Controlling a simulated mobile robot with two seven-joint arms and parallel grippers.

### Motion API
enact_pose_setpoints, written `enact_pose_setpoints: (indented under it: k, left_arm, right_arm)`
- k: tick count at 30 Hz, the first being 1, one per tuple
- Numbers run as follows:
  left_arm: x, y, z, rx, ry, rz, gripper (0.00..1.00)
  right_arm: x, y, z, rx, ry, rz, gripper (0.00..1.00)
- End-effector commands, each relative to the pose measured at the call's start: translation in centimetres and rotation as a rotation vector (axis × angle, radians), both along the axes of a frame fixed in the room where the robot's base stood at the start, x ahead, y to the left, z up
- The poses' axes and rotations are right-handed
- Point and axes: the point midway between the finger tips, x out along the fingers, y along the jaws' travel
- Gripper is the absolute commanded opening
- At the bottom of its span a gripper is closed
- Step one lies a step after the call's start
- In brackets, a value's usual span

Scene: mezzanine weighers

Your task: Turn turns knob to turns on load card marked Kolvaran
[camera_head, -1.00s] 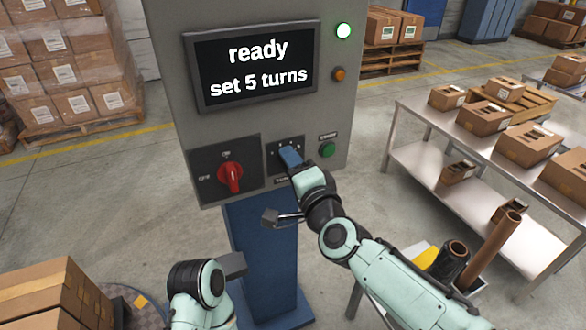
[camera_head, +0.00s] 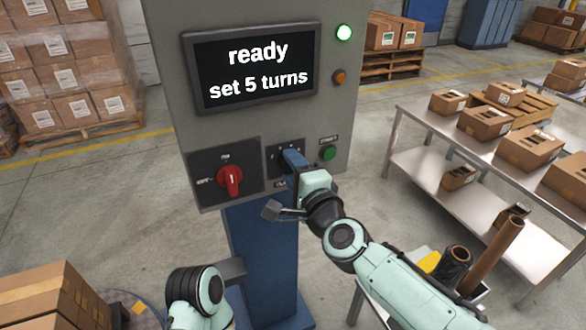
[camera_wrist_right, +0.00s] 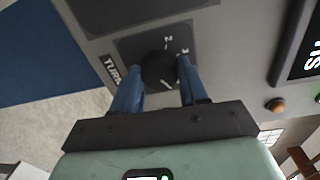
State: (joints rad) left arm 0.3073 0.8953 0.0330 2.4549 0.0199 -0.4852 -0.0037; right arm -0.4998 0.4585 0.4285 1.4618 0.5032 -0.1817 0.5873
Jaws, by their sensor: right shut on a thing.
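The control panel (camera_head: 175,125) is grey, with a screen (camera_head: 251,67) reading "ready" and "set 5 turns". My right gripper (camera_head: 291,158) is at the small dark plate below the screen. In the right wrist view the turns knob (camera_wrist_right: 159,70) is round and black, on a dark plate marked "TURN", with numbers 2 and 3 visible. The blue fingers of my right gripper (camera_wrist_right: 160,90) are shut on it, one on each side. The other numbers are hidden. My left arm shows at the bottom, but its fingertips are not clear. No load card marked Kolvaran can be made out.
Left of the knob is a red rotary switch (camera_head: 230,180); right of it is a green button (camera_head: 327,153). A green-white lamp (camera_head: 344,33) is lit above an amber lamp (camera_head: 339,77). A steel table (camera_head: 420,117) with boxes stands right.

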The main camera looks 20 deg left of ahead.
Motion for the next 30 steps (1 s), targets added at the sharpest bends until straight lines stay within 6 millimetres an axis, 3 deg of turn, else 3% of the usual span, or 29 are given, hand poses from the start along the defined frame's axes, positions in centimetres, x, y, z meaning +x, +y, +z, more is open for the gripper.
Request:
enact_pose_setpoints:
  k: [2,3,5,17,30]
  left_arm:
    - [0.0,0.0,0.0,0.0,0.0,0.0,1.0]
    - [0.0,0.0,0.0,0.0,0.0,0.0,1.0]
    - [0.0,0.0,0.0,0.0,0.0,0.0,1.0]
    - [0.2,0.1,-0.3,0.003,-0.006,0.002,1.0]
    - [4.3,2.1,-3.7,0.056,-0.113,0.048,1.0]
  right_arm:
    - [0.0,0.0,0.0,0.002,0.004,0.001,0.13]
    - [0.0,0.0,0.0,0.002,0.004,0.001,0.53]
    - [0.0,0.0,0.0,0.002,0.002,0.001,0.69]
    - [-0.4,-0.5,0.0,0.001,0.0,-0.001,0.69]
    - [-5.8,-6.6,0.2,0.0,-0.003,-0.004,0.69]
